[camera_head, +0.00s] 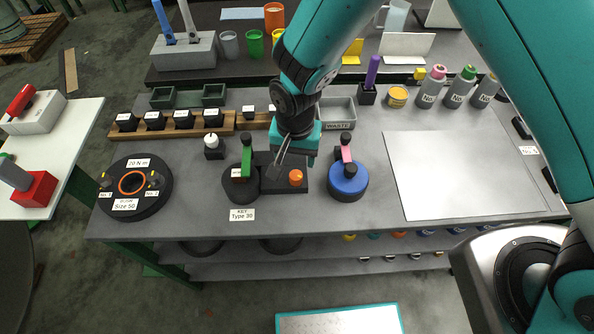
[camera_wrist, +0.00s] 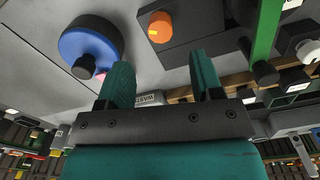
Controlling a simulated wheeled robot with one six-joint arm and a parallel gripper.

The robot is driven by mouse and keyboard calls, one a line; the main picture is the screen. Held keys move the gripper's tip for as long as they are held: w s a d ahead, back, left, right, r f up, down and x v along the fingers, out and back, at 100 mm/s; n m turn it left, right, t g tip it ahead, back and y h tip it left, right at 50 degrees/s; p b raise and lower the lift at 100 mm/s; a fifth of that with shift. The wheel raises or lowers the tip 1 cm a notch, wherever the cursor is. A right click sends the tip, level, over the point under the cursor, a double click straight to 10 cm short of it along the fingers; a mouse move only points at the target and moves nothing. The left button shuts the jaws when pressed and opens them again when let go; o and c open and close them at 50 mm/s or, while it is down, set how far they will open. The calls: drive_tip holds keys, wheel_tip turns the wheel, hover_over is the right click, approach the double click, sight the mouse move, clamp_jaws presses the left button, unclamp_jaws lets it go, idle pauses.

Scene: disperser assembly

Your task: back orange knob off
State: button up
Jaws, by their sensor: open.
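The orange knob (camera_head: 296,177) sits on the right part of a dark block (camera_head: 268,186) in the middle of the bench. In the wrist view the orange knob (camera_wrist: 160,26) shows a yellow mark and lies beyond the fingertips, roughly in line with the gap between them. My gripper (camera_head: 277,166) is open and empty, above the block and just left of the knob in the head view. In the wrist view my gripper (camera_wrist: 160,70) has nothing between its two teal fingers. I see no contact with the knob.
A dark round base with a green handle (camera_head: 246,160) stands left of the block. A blue round base (camera_head: 348,183) with a pink handle stands right. A waste bin (camera_head: 338,112) and wooden rack (camera_head: 175,128) are behind. A bare light plate (camera_head: 450,175) lies at right.

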sight(296, 175)
wheel_tip(296, 175, down, 9)
drive_tip(key=shift+r+p, duration=0.15)
drive_tip(key=shift+p, duration=0.8)
drive_tip(key=c, duration=0.9)
